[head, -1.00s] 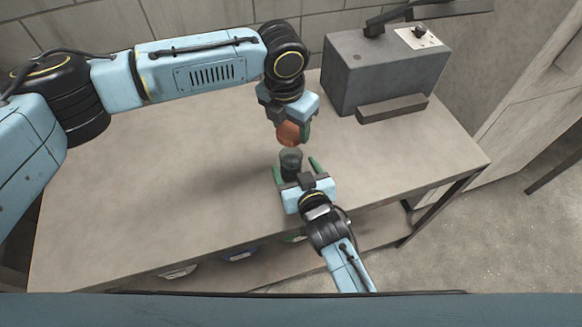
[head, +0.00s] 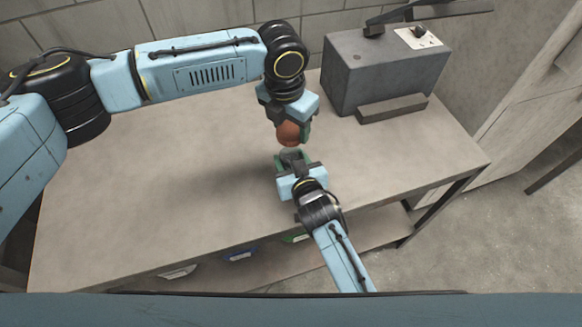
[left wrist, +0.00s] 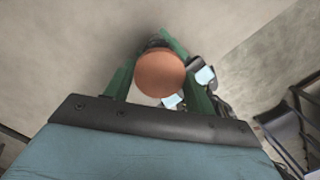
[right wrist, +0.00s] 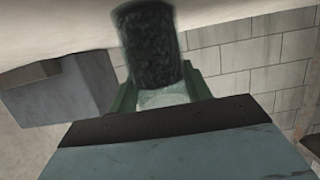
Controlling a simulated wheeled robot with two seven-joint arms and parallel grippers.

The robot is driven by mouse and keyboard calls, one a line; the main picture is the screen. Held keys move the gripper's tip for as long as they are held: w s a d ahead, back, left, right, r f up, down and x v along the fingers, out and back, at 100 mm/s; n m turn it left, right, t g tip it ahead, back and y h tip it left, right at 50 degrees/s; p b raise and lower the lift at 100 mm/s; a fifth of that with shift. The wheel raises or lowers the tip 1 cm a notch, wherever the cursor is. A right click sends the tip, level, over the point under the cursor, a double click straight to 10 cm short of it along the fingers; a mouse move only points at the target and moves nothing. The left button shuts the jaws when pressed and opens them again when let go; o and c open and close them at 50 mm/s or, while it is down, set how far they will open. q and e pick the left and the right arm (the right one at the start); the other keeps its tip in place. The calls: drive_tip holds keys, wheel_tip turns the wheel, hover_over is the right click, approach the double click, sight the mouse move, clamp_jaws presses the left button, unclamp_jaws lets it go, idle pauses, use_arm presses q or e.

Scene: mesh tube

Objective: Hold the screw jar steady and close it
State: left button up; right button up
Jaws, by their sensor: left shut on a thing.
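An orange-brown round lid (head: 289,133) is held between the green fingers of my left gripper (head: 292,130), which is shut on it. In the left wrist view the lid (left wrist: 160,75) shows as a disc. In the right wrist view the jar (right wrist: 150,50) has a dark, speckled body and a pale end (right wrist: 163,98). My right gripper (head: 292,160) has its green fingers on either side of the jar. I cannot tell whether they touch it.
A grey box (head: 385,75) with a low ledge (head: 392,108) stands at the back right of the table (head: 150,190). The left half of the table is clear. Coloured bins show below the front edge.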

drive_tip(key=c, duration=0.7)
use_arm(q)
hover_over(291, 150)
drive_tip(key=s, duration=0.3)
drive_tip(key=shift+w+f, duration=0.15)
drive_tip(key=shift+f, duration=1.1)
drive_tip(key=shift+w+f, duration=0.1)
drive_tip(key=shift+f, duration=1.15)
drive_tip(key=shift+f, duration=0.9)
drive_tip(key=shift+s+f, duration=0.1)
drive_tip(key=shift+f, duration=0.7)
